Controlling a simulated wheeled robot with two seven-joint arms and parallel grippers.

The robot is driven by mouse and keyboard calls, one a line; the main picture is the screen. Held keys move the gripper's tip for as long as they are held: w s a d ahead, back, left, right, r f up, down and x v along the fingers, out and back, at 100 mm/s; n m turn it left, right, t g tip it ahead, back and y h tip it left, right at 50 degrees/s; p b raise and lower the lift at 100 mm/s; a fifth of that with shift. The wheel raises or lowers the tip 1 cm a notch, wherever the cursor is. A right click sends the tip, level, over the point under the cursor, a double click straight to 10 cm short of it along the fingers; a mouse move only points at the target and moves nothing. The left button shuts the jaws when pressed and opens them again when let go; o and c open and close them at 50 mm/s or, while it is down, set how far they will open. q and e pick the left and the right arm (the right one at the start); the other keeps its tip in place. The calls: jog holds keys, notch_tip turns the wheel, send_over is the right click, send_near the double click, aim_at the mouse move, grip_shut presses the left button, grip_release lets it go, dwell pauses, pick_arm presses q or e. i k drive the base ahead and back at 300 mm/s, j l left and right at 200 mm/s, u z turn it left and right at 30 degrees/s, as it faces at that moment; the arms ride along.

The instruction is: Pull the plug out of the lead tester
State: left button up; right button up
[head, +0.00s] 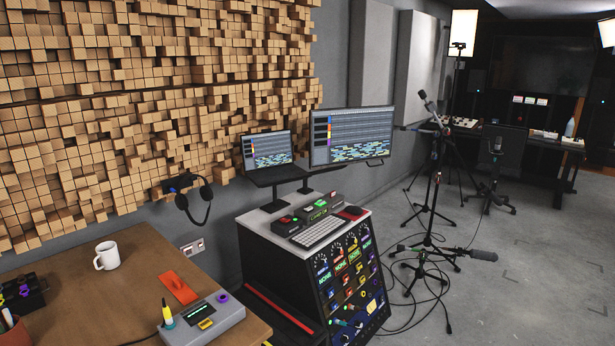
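A grey box with a small dark display, which looks like the lead tester (228,318), sits on the wooden desk near its right front corner. A yellow-tipped plug (166,312) stands upright at the box's left end, with a teal ring around its base. It appears seated in the box, but its lower end is hidden. A purple ring (222,297) lies on the box's right end, with nothing standing in it. Neither of my grippers is in view.
The wooden desk (130,282) also holds a white mug (107,256), an orange flat piece (179,288), a dark box (22,294) and a pen cup (12,330). A black rack console (345,275) stands right of the desk. Microphone stands (432,190) and floor cables are farther right.

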aim_at(167, 314)
jog(key=i+l+u, duration=0.15)
jog(key=u, duration=0.3)
jog(key=i+l+u, duration=0.2)
jog(key=u, duration=0.25)
jog(key=i+l+u, duration=0.15)
jog(key=u, duration=0.3)
jog(key=i+l, duration=0.15)
jog(key=l, duration=0.3)
jog(key=i+l+u, duration=0.15)
jog(key=l, duration=0.3)
jog(key=i+l, duration=0.1)
jog(key=l, duration=0.35)
jog(key=i+l+u, duration=0.1)
jog(key=l, duration=0.35)
jog(key=i+l+u, duration=0.1)
jog(key=l, duration=0.35)
jog(key=i+l, duration=0.1)
jog(key=l, duration=0.4)
jog(key=u, duration=0.05)
